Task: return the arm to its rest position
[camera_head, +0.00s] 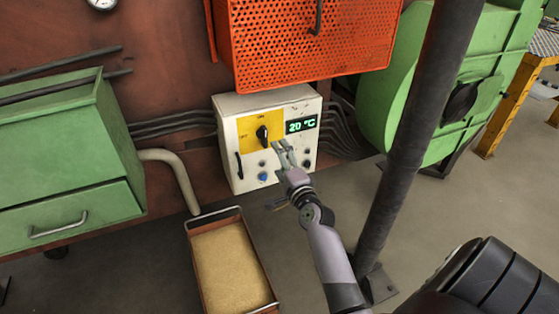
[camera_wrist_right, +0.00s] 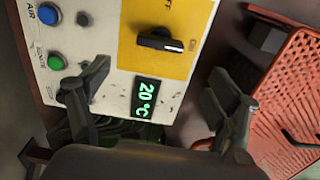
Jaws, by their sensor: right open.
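My right gripper (camera_head: 284,152) is open and empty in front of the white control box (camera_head: 228,108). In the right wrist view its two fingers (camera_wrist_right: 163,85) stand apart, with the box face between and behind them. The black rotary knob (camera_head: 263,136) sits on the yellow panel (camera_head: 247,128), upright, its white mark towards the top. It also shows in the wrist view (camera_wrist_right: 158,40), clear of the fingers. The green display (camera_head: 301,124) reads 20 °C. My left gripper is not in view.
An orange perforated guard (camera_head: 300,50) hangs above the box. A dark post (camera_head: 410,130) stands close right of my arm. A sand-filled tray (camera_head: 189,240) lies below. A green cabinet (camera_head: 60,150) is left, a green housing (camera_head: 480,70) right.

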